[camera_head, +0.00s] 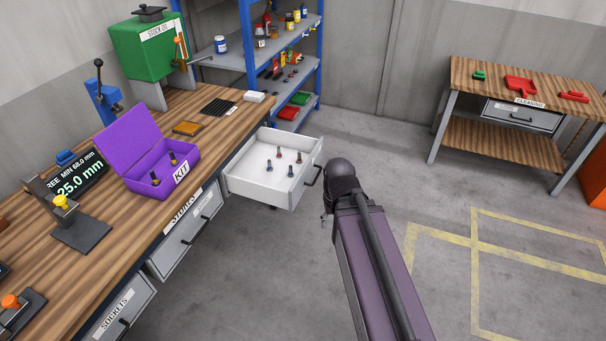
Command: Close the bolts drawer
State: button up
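The open drawer (240,184) is white inside and pulled far out from the far end of the workbench. Several small bolts (279,153) stand upright in it. Its front faces right and carries a dark handle (312,177); any label on that front is not readable. My arm reaches in from the bottom, and its dark rounded end is just right of the handle, with a gap showing in the picture. Only a small piece of my gripper (326,219) shows below that end. Its fingers are hidden or too small to make out, and contact with the drawer is not visible.
The wooden workbench (113,243) holds an open purple kit box (188,178) and a green box (150,45). The studs drawer (186,234) and sockets drawer (122,312) look shut. A blue shelf rack (247,60) stands behind. The floor (390,150) right of the drawer is clear.

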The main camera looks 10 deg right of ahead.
aim_at(247, 175)
jog(key=z, duration=0.05)
jog(key=i, duration=1)
jog(key=u, duration=0.05)
